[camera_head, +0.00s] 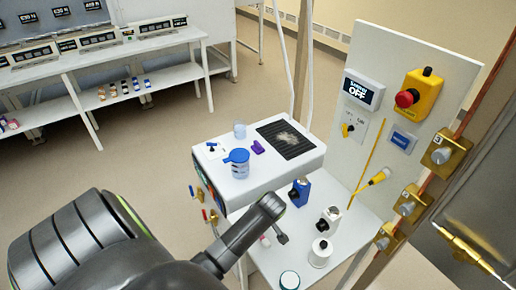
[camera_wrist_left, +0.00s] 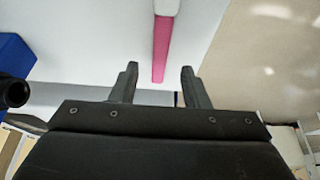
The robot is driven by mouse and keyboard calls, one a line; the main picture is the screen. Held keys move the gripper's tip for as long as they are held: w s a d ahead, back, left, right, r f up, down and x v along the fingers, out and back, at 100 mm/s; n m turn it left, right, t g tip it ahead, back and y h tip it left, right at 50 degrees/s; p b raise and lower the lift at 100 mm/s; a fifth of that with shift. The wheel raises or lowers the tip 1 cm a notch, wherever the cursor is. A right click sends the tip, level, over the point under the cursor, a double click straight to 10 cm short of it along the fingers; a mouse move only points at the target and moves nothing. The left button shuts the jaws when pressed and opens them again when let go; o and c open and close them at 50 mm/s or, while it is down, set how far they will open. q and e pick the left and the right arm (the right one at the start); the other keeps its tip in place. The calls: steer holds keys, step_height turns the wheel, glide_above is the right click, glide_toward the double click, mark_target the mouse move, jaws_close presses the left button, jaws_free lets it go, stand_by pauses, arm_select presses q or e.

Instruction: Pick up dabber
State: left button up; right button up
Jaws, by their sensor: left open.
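A slim stick with a pink body (camera_wrist_left: 161,52) and a white end shows in the left wrist view; I cannot tell for sure that it is the dabber. A small pink and white item (camera_head: 265,240), perhaps the same one, lies on the lower white shelf in the head view, partly hidden by my arm. My left gripper (camera_wrist_left: 159,80) is open, with the pink stick ahead of and between its fingertips and nothing held. In the head view my left gripper (camera_head: 281,238) is over the shelf, its fingers barely showing. My right gripper is not in view.
A blue bottle (camera_head: 299,192), white bottles (camera_head: 320,252) and a round lidded jar (camera_head: 289,280) stand on the shelf. A white box with a blue-lidded cup (camera_head: 238,164) rises behind. An upright white panel (camera_head: 370,130) with a red button borders the right.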

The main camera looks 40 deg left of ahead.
arm_select(q)
steer(key=shift+x, duration=1.4)
jaws_close()
